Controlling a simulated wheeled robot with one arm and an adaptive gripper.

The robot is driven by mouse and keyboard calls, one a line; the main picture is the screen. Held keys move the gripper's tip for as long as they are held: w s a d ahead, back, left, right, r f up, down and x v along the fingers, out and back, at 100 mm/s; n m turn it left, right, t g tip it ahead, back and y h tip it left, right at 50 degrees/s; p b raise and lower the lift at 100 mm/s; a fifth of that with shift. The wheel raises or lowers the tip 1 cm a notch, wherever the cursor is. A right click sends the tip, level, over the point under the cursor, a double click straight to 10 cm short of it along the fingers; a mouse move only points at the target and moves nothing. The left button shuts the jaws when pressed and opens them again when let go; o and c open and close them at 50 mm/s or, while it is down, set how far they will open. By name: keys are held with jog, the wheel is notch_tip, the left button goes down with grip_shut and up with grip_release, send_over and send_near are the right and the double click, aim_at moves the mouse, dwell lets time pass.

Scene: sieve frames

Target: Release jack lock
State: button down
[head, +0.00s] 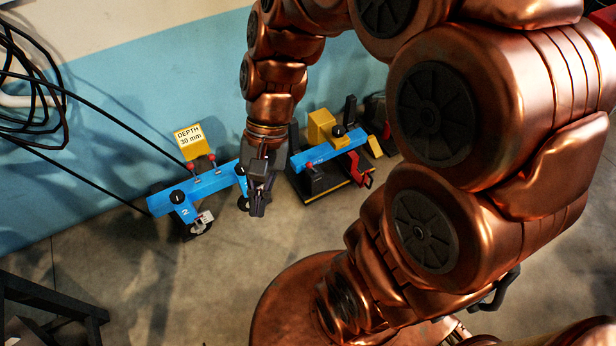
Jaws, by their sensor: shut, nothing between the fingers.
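My gripper (258,202) is at the end of my copper arm, pointing down, with its fingers together and nothing seen between them. It is in front of a blue beam device on the floor by the wall. The left blue frame (182,197) has a black knob, red-tipped parts, a number 2 and a small wheel. The right blue beam (325,151) has a yellow block, black knobs and a dark base. My gripper hides the stretch between the two. I cannot tell which part is the jack lock, nor whether my gripper touches anything.
A yellow sign reading DEPTH 30 mm (192,142) stands above the left frame. Black cables (100,110) hang at the left and run to the device. A dark stand (50,300) is at lower left. The floor (150,290) in front is clear. My arm covers the right side.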

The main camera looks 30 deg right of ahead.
aim_at(312, 168)
jog(key=w+d+f+m+t+y+b, duration=0.15)
jog(key=w+f+m+y+b, duration=0.25)
jog(key=w+f+m+b, duration=0.45)
jog(key=w+d+f+m+t+y+b, duration=0.1)
jog(key=w+f+m+t+y+b, duration=0.35)
jog(key=w+f, duration=0.7)
jog(key=w+d+f+m+t+b, duration=0.2)
jog(key=w+d+f+m+b, duration=0.3)
jog(key=f, duration=0.3)
jog(key=w+d+f+m+t+b, duration=0.3)
jog(key=w+d+f+m, duration=0.2)
jog(key=d+f+m, duration=0.25)
jog(key=d+f+m+t+h+b, duration=0.3)
jog(key=d+f+m, duration=0.4)
jog(key=d+f, duration=0.4)
jog(key=s+d+f+m+t+h+b, duration=0.1)
jog(key=d+f+m+t+h+b, duration=0.2)
jog(key=f, duration=1.5)
jog(key=d+m+t+b, duration=0.1)
jog(key=d+m+b, duration=0.2)
jog(key=d, duration=0.4)
jog(key=shift+s+d+m+t, duration=0.15)
jog(key=shift+d+m+t, duration=0.2)
jog(key=shift+m, duration=0.5)
